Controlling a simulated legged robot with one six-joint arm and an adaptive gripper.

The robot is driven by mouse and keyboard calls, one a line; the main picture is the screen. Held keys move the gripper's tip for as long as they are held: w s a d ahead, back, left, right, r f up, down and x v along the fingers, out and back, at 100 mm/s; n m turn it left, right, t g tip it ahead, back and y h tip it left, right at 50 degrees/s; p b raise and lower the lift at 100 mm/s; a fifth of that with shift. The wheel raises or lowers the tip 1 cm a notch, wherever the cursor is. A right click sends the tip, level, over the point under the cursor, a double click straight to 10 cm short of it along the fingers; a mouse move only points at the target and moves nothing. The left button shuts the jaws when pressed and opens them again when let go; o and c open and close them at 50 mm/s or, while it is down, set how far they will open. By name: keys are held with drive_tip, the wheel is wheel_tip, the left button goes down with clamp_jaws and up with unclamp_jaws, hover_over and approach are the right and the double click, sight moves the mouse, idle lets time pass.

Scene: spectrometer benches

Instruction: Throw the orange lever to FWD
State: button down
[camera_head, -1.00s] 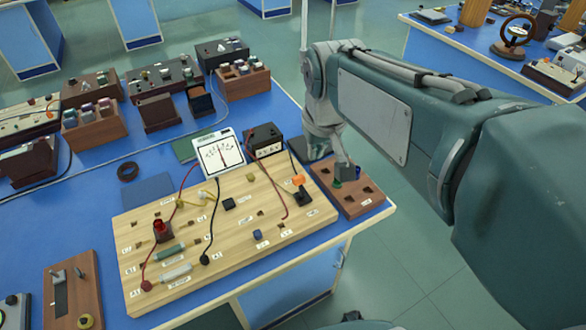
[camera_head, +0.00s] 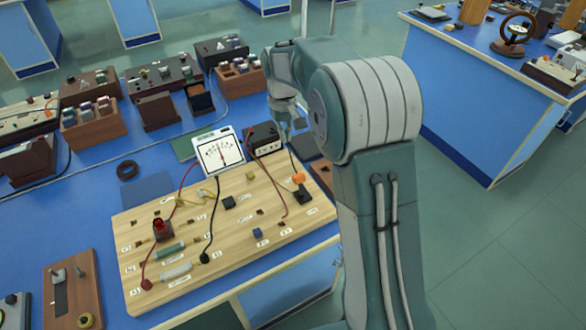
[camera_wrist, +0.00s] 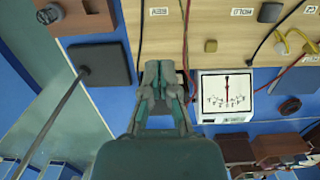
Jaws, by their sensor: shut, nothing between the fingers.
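The orange lever (camera_head: 298,178) stands on a black base near the right edge of the wooden board (camera_head: 235,255). Small white labels lie by it, too small to read in the head view. My gripper (camera_head: 293,128) is beyond the board's back right corner, above and behind the lever and apart from it. In the wrist view my gripper (camera_wrist: 163,68) has its fingers together and empty, overlapping the board's edge. I cannot make out the lever there; the fingers may hide it.
The white meter (camera_head: 219,153) and a black box (camera_head: 264,138) stand behind the board. Red and black cables cross the board. A brown block (camera_wrist: 85,15) lies beside it, largely hidden by my arm in the head view. Racks fill the bench's far side.

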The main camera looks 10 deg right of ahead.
sight(300, 185)
drive_tip(key=shift+w+f, duration=0.4)
drive_tip(key=shift+f, duration=0.25)
drive_tip(key=f, duration=0.6)
drive_tip(key=s+f, duration=0.1)
drive_tip(key=f, duration=0.3)
drive_tip(key=shift+d, duration=0.1)
drive_tip(key=shift+s+d+r, duration=0.25)
drive_tip(key=shift+s+r, duration=0.35)
drive_tip(key=shift+s, duration=0.35)
drive_tip(key=shift+s+d+r, duration=0.1)
drive_tip(key=shift+s+r, duration=0.05)
drive_tip(key=shift+s, duration=0.25)
drive_tip(key=shift+s+d+r, duration=0.1)
drive_tip(key=shift+s+r, duration=0.05)
drive_tip(key=shift+s, duration=0.25)
